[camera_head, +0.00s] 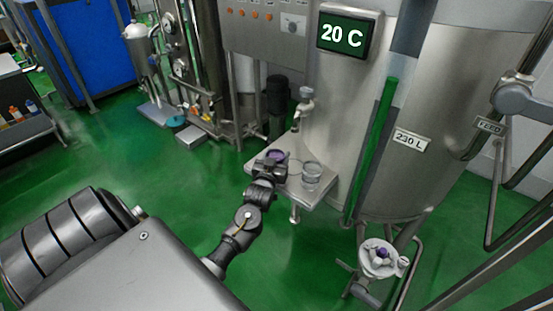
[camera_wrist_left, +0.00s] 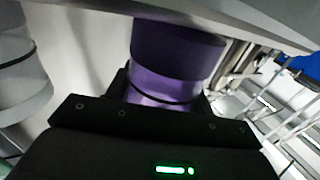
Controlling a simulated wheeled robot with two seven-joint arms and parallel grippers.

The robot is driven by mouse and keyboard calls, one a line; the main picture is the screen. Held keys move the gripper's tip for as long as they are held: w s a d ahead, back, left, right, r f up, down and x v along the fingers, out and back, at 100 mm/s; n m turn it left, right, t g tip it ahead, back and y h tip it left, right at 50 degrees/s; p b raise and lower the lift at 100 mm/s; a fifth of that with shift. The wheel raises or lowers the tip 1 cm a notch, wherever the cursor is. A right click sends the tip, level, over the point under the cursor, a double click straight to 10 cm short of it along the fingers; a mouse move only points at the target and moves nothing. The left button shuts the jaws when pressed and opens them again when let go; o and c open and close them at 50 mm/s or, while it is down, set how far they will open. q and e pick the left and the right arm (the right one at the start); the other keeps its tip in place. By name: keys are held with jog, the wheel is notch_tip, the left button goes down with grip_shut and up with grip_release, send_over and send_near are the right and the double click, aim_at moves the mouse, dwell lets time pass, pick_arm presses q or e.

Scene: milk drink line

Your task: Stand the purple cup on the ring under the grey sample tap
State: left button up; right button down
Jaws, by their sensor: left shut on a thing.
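The purple cup (camera_head: 278,154) is at the left part of a small steel shelf (camera_head: 318,194) on the tank. My left gripper (camera_head: 270,160) is shut on it. In the left wrist view the purple cup (camera_wrist_left: 178,55) stands between the dark fingers, with a dark band round its lower part. The grey sample tap (camera_head: 304,108) hangs from the tank above the back of the shelf. A thin ring (camera_head: 294,165) seems to lie on the shelf right of the cup. I cannot tell whether the cup touches the shelf. My right gripper is out of view.
A clear glass (camera_head: 311,173) stands on the shelf right of the cup, close to it; it also shows in the left wrist view (camera_wrist_left: 22,75). The steel tank (camera_head: 345,120) rises behind. A green level tube (camera_head: 372,150) stands to the right.

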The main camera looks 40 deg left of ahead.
pick_arm(q)
jog(key=shift+r, duration=0.45)
jog(key=s+d+r, duration=0.9)
jog(key=s+r, duration=0.2)
jog(key=r, duration=0.1)
jog(key=d+m+t+h, duration=0.1)
jog(key=d+m+h, duration=0.3)
jog(key=d, duration=1)
jog(key=h, duration=0.3)
jog(key=shift+s+d+r+m+t+b, duration=0.3)
jog(key=shift+r+m, duration=0.1)
